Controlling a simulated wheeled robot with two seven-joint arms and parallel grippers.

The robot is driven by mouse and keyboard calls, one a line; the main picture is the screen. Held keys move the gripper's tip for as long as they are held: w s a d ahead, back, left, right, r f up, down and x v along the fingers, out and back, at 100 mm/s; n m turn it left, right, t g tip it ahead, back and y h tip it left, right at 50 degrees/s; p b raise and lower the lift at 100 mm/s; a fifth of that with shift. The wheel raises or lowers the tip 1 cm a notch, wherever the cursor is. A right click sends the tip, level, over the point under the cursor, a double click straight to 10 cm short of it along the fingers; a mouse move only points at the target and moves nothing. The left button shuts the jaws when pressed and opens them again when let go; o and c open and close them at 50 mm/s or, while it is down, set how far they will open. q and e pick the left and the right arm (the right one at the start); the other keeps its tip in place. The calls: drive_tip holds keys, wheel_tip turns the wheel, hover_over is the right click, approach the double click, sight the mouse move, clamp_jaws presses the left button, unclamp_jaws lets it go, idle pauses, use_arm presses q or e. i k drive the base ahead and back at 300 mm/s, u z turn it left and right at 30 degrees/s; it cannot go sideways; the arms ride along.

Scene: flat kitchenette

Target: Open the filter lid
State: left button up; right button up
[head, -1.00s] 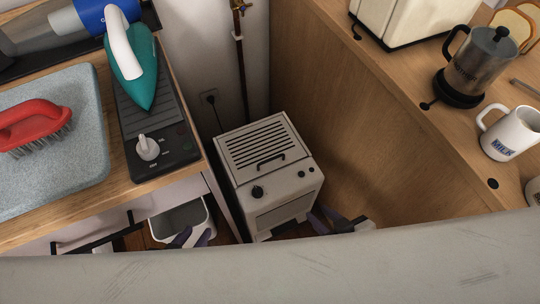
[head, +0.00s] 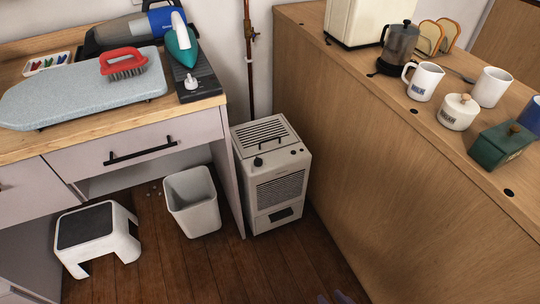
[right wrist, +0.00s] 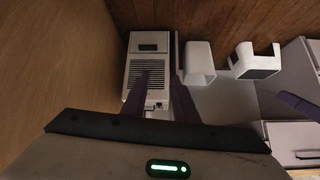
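A white box-shaped appliance (head: 262,192) stands on the floor between the desk and the wooden counter. Its slatted top (head: 262,130) carries a dark handle (head: 270,141) and lies flat. Its front has a louvred grille and a small dark window. I cannot tell which panel is the filter lid. My right gripper (head: 333,298) shows only its purple fingertips at the bottom edge, apart from the appliance. In the right wrist view its fingers (right wrist: 160,70) are spread and empty, overlapping the appliance (right wrist: 147,72). One purple finger, apparently my left gripper's (right wrist: 300,106), shows at the right.
A white bin (head: 192,202) and a step stool (head: 97,235) stand left of the appliance. The desk (head: 130,150) holds an ironing board, brush and iron. The wooden counter (head: 400,170) closes off the right side. Floor in front of the appliance is clear.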

sight(253, 140)
drive_tip(key=u, duration=0.55)
drive_tip(key=i, duration=0.45)
drive_tip(key=u, duration=0.35)
